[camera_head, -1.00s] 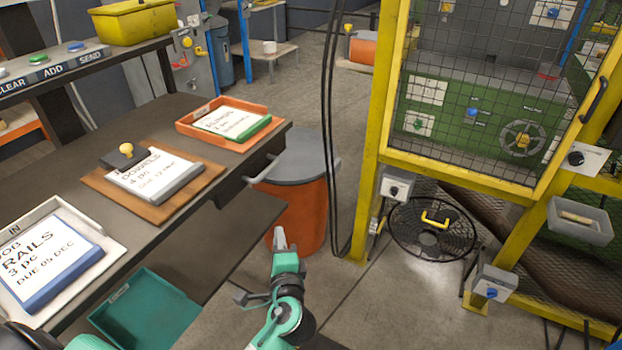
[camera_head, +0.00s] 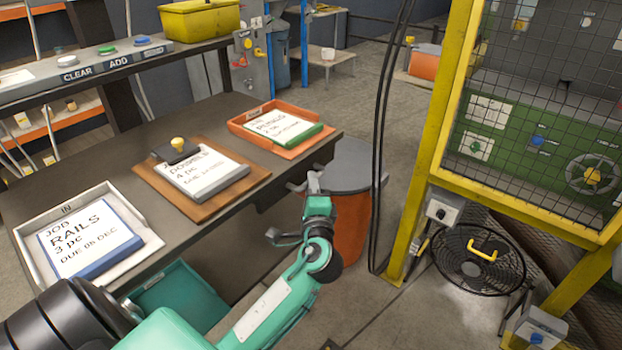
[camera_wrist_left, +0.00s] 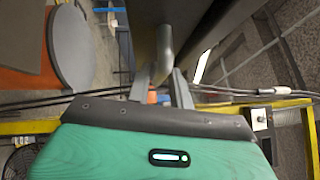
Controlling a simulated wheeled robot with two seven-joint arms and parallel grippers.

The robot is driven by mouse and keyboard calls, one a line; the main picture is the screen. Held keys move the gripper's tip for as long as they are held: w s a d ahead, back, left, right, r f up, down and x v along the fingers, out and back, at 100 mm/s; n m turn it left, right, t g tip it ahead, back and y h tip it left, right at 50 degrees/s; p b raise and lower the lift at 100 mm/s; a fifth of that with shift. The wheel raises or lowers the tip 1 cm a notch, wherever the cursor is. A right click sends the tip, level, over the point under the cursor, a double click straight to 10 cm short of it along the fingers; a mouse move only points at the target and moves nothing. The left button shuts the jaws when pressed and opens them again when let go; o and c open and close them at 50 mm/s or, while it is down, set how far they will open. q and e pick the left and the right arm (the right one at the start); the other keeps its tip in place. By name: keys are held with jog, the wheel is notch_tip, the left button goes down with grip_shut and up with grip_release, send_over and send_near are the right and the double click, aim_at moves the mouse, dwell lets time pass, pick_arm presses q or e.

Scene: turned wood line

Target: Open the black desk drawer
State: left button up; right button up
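The black desk drawer (camera_head: 273,196) is a dark front under the right end of the desktop. It looks closed. Its grey bar handle (camera_head: 295,187) shows beside my left gripper (camera_head: 314,181), which is partly in front of it. In the left wrist view the handle (camera_wrist_left: 164,48) is a rounded grey bar. Its near end lies between the two spread fingers of my left gripper (camera_wrist_left: 162,82). The fingers look open, and I cannot tell whether either touches the bar. My right gripper is not in view.
An orange bin with a grey lid (camera_head: 362,165) stands close behind my left gripper. Black cables (camera_head: 381,140) hang right of it, beside a yellow caged machine (camera_head: 428,150). Job trays lie on the desk (camera_head: 130,140). A teal crate (camera_head: 180,292) sits below it.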

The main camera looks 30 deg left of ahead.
pick_arm(q)
jog(key=shift+x, duration=0.85)
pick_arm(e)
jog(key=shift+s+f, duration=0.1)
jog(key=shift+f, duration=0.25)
pick_arm(q)
jog(key=shift+c, duration=0.4)
grip_shut()
jog(key=shift+d, duration=0.1)
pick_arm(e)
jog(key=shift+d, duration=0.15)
